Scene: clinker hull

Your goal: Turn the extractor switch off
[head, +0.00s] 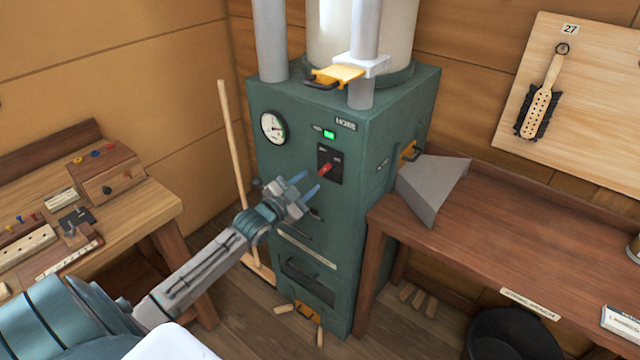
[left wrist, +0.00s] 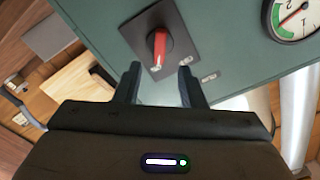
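The extractor switch is a red handle (head: 325,168) on a dark plate (head: 331,154) on the front of the green extractor cabinet (head: 295,217). A small green lamp (head: 329,134) is lit above it. My left gripper (head: 308,186) is open just in front of the switch, a little lower left in the head view. In the left wrist view the red handle (left wrist: 160,47) lies beyond the gap between the open fingers (left wrist: 157,84), with nothing between them. The plate's labels are too small to read. My right gripper is in neither view.
A round gauge (head: 273,127) sits at the cabinet's upper left. A wooden pole (head: 233,150) leans beside the cabinet. A grey hood (head: 430,185) and wooden bench (head: 510,235) stand at right, a tool-covered workbench (head: 150,205) at left. Wood pieces lie on the floor.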

